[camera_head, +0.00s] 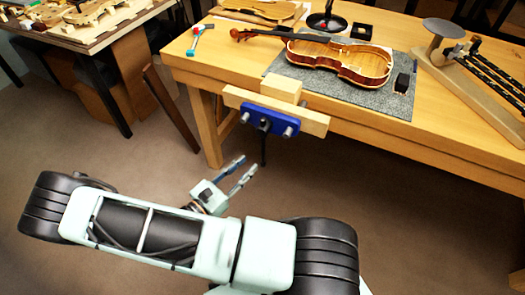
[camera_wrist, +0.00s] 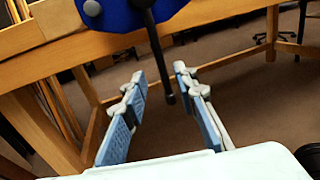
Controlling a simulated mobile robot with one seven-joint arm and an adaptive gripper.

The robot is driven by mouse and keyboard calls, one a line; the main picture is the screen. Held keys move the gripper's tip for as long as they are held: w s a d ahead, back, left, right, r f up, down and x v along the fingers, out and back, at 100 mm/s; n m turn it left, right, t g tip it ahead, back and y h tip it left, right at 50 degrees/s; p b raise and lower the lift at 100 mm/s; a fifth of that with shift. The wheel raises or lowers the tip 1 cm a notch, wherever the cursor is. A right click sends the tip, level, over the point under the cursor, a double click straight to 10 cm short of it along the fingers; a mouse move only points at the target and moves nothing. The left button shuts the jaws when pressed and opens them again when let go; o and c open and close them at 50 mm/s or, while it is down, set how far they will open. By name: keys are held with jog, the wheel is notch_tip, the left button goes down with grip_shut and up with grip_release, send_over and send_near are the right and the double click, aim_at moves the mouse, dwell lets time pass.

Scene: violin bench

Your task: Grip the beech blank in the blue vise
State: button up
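The blue vise (camera_head: 268,124) is mounted on the front edge of the workbench, with wooden jaw faces and a dark handle hanging down. A pale block that looks like the beech blank (camera_head: 281,88) stands at the vise's wooden jaws; I cannot tell how tightly it is held. In the wrist view the vise (camera_wrist: 125,14) is at the top, with its dark handle bar (camera_wrist: 160,55) hanging down. My gripper (camera_head: 242,168) is in front of and below the vise, apart from it.
A violin (camera_head: 340,60) lies on a grey mat (camera_head: 385,104) behind the vise. A wooden stand with dark rods (camera_head: 490,75) is at the right. Floor in front is clear.

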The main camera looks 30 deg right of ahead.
aim_at(262, 152)
jog(key=x, duration=0.8)
jog(key=shift+w+d, duration=0.1)
jog(key=shift+d, duration=0.25)
grip_shut()
